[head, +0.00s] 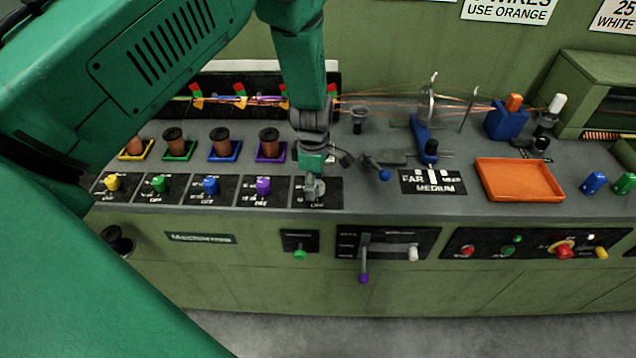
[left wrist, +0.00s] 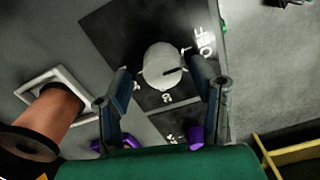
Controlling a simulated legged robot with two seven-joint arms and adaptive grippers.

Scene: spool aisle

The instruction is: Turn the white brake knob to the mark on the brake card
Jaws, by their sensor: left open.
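The white brake knob (left wrist: 160,62) shows in the left wrist view as a round white cap with a dark pointer line, on a black dial plate (left wrist: 122,32) marked OFF. The line points right in that view, somewhat below OFF. My left gripper (left wrist: 161,78) is open, with one finger on each side of the knob; I cannot tell if they touch it. In the head view my left gripper (head: 314,188) points down over the last plate of the dial row and mostly hides the knob. A cut-off wall card (head: 615,16) reads "25" and "WHITE". My right gripper is out of view.
The purple knob (head: 263,186) is the close neighbour left of my gripper, with blue, green and yellow knobs beyond. Copper spools (head: 269,142) stand behind them. A blue-tipped lever (head: 384,174) and an orange tray (head: 520,180) lie to the right.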

